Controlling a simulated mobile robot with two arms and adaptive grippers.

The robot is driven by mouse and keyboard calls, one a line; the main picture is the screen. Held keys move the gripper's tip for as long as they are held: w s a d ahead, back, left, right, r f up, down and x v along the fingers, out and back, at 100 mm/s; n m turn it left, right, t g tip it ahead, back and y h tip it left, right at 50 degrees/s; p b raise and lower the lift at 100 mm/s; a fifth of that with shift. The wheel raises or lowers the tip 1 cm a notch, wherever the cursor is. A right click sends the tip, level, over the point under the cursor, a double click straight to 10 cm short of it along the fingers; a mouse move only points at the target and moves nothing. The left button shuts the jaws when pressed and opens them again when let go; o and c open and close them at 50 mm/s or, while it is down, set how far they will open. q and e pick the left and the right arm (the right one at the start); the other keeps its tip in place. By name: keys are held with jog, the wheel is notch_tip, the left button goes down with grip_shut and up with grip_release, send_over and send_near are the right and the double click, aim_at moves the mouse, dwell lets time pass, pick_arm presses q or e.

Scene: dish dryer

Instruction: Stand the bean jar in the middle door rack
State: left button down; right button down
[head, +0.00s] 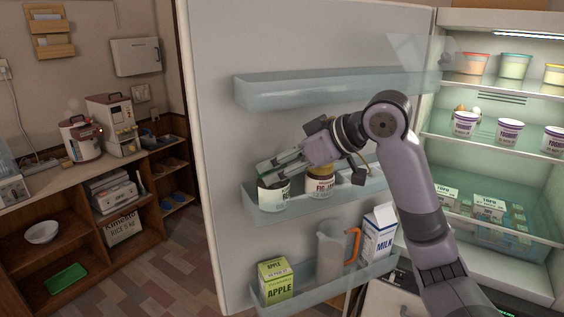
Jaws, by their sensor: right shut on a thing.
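The open fridge door carries three clear racks. The middle door rack (248,208) holds two jars. The bean jar (274,195), with a dark body and a white label too small to read, stands upright at its left end. My left gripper is not in view.
The top door rack (335,87) is empty and sits above my gripper. The bottom rack holds an apple carton (276,281), a pitcher (332,251) and a milk carton (379,233). Fridge shelves with yogurt cups (510,131) are at right.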

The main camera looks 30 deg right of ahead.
jog(key=c, duration=0.7)
grip_release()
jog(key=b+v, duration=0.2)
jog(key=v, duration=1)
